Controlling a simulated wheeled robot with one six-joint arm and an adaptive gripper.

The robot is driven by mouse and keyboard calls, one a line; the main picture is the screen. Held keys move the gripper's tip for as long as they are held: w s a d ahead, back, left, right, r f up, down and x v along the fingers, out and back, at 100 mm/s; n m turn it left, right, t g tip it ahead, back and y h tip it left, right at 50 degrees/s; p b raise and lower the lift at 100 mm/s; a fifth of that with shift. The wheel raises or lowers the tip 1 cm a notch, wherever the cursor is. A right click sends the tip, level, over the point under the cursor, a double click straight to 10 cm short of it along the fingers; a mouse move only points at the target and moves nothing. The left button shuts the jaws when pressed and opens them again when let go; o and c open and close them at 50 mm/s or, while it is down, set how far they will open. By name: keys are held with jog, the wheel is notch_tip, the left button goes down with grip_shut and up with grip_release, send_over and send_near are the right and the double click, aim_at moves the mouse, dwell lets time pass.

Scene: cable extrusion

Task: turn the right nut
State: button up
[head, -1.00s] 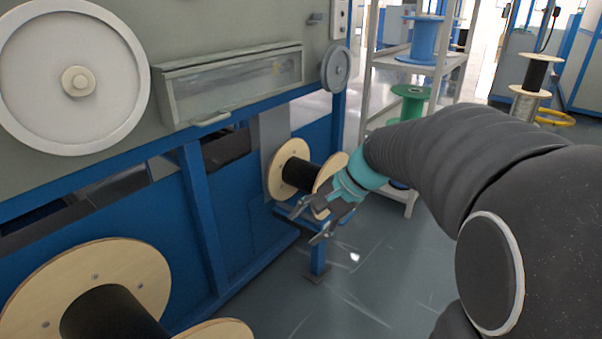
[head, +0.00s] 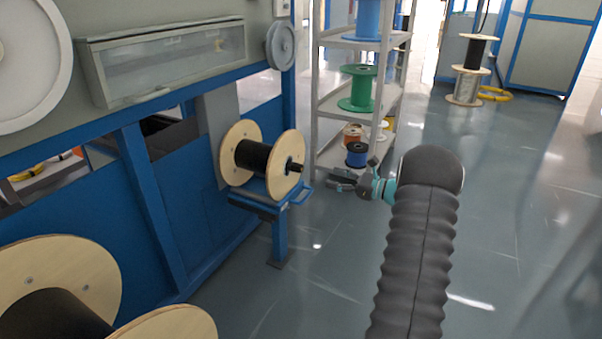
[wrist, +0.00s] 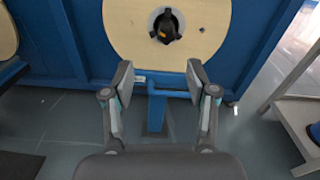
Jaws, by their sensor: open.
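The right nut (head: 294,166) is a small black piece on the shaft end at the right face of a wooden cable spool (head: 291,150). In the wrist view the black nut (wrist: 166,26) sits in the spool's round centre hole, at the top of the picture. The spool's pale wooden flange (wrist: 125,30) shows around it. My gripper (head: 340,181) is to the right of the spool in the head view, apart from the nut. In the wrist view its two fingers (wrist: 160,80) are spread wide with nothing between them, and the nut lies beyond them.
The spool rests on a blue stand (head: 280,235) with a rail sticking out below the flange. A grey shelf rack (head: 310,100) with coloured spools stands behind my gripper. A larger spool (head: 75,270) is at lower left.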

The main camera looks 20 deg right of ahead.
aim_at(302, 169)
jog(key=x, duration=0.9)
jog(key=d+b+x, duration=0.1)
jog(key=x, duration=0.3)
jog(key=shift+w+a+f, duration=0.15)
jog(key=shift+w, duration=0.3)
jog(key=shift+c, duration=0.3)
grip_shut()
